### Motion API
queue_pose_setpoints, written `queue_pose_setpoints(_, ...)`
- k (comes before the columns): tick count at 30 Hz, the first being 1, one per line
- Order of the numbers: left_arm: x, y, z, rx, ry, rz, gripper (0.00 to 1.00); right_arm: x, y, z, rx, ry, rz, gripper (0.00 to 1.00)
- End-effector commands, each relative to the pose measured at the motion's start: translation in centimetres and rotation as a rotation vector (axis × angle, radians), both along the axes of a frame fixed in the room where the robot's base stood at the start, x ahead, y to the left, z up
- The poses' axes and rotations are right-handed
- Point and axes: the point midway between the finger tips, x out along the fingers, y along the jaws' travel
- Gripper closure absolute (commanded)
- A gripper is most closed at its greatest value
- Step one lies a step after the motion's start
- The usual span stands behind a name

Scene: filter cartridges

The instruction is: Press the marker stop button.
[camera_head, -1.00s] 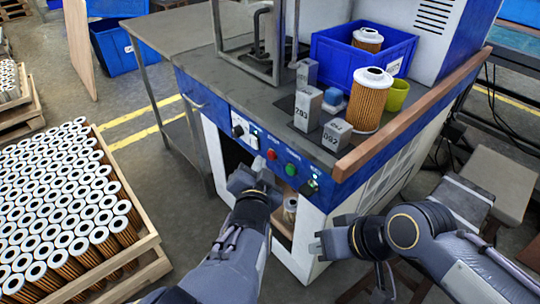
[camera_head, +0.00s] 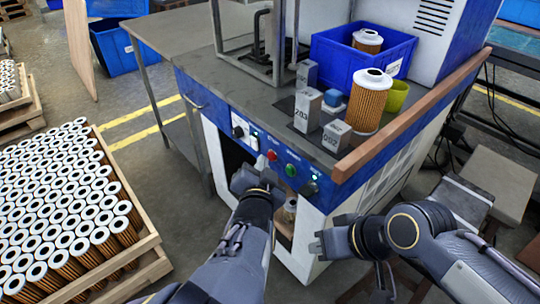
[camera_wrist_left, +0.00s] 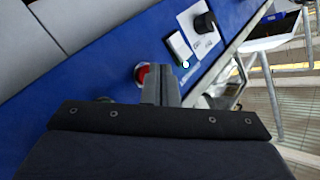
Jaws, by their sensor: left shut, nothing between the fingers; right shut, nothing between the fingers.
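A red button (camera_head: 272,155) sits on the blue control strip on the machine's front, with a green button (camera_head: 291,170) to its right. Their labels are too small to read. My left gripper (camera_head: 264,176) is shut and empty, just in front of and below the red button in the head view. In the left wrist view the shut fingers (camera_wrist_left: 160,80) point at the blue panel, beside the red button (camera_wrist_left: 141,75) and partly covering it. I cannot tell whether they touch it. My right gripper (camera_head: 318,245) is shut and empty, low in front of the cabinet.
A black knob (camera_head: 311,188) lies right of the green button, and another switch (camera_head: 239,131) on a white plate is left of the red one. A wooden rail (camera_head: 400,118) edges the bench. A pallet of filter cartridges (camera_head: 135,262) stands at left.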

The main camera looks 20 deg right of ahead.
Motion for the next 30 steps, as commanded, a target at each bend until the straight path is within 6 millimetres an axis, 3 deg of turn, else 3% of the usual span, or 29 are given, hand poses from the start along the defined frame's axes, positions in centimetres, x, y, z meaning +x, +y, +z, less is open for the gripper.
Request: queue_pose_setpoints(30, 0.29, -0.69, 0.01, 0.0, 0.0, 0.0, 1.0, 0.0, 0.0, 0.29, 0.0, 0.0, 0.0, 1.0)
